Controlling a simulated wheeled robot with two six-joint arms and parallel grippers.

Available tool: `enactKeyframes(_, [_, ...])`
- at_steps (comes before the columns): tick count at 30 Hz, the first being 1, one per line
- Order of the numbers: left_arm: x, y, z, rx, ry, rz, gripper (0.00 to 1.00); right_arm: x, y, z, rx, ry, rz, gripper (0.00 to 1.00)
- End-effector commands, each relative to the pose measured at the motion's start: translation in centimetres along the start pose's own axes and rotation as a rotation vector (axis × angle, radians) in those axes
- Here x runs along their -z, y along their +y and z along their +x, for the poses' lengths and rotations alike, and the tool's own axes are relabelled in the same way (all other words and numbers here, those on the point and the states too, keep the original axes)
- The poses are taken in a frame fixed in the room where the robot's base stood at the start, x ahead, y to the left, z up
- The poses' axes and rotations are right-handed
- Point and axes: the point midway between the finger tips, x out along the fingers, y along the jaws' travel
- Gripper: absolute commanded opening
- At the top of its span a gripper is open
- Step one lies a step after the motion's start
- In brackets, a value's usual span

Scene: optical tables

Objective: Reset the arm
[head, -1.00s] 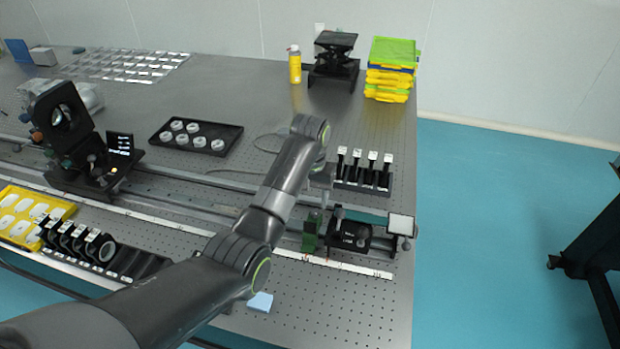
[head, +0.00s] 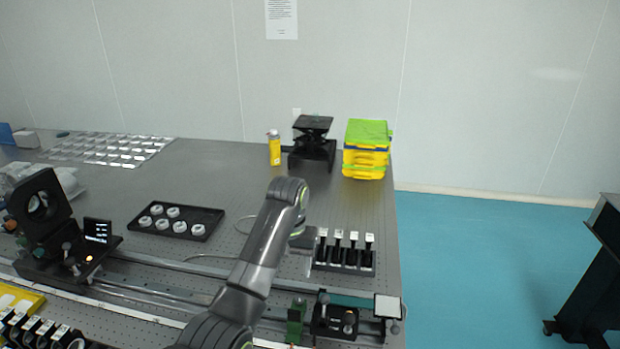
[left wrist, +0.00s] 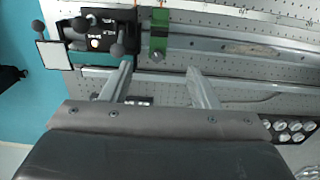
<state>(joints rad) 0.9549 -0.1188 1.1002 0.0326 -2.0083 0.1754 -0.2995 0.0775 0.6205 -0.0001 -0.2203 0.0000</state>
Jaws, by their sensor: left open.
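My left arm comes in from the lower middle of the head view and reaches over the optical table (head: 215,165). My left gripper (head: 302,262) is small and partly hidden behind my own wrist there. In the left wrist view my left gripper (left wrist: 165,78) shows two fingers spread apart, with nothing between them. The fingertips are near a rail (left wrist: 230,85) on the perforated table. A green holder (left wrist: 159,32) and a black mount (left wrist: 108,35) with a white square plate (left wrist: 53,55) lie beyond the fingers. My right gripper is not in view.
A rack of black posts (head: 344,252) stands close right of my left wrist. A black tray of white rings (head: 176,222), a large black mount (head: 45,220), a yellow bottle (head: 274,148), a black lift stand (head: 312,142) and stacked yellow-green boxes (head: 366,150) are on the table.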

Motion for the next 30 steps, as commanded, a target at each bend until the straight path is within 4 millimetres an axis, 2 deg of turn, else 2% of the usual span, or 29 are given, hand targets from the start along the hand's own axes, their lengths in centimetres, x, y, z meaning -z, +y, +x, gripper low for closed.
enactKeyframes(4, [-1.3,-1.6,2.7,-0.016,0.013,-0.024,0.55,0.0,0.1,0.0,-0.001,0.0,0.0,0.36])
enactKeyframes(8, [-3.9,-4.2,6.6,-0.034,0.044,-0.062,0.55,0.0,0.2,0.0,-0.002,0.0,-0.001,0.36])
enactKeyframes(12, [-7.8,-7.1,10.5,-0.04,0.088,-0.105,0.55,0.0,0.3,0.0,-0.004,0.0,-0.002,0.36])
enactKeyframes(18, [-14.6,-10.9,14.7,-0.023,0.144,-0.158,0.55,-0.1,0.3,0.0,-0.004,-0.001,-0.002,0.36])
enactKeyframes(24, [-22.6,-14.1,16.8,0.019,0.197,-0.194,0.55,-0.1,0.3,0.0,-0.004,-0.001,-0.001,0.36])
enactKeyframes(30, [-30.7,-16.3,16.7,0.077,0.245,-0.208,0.55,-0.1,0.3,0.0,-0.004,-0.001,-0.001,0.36])
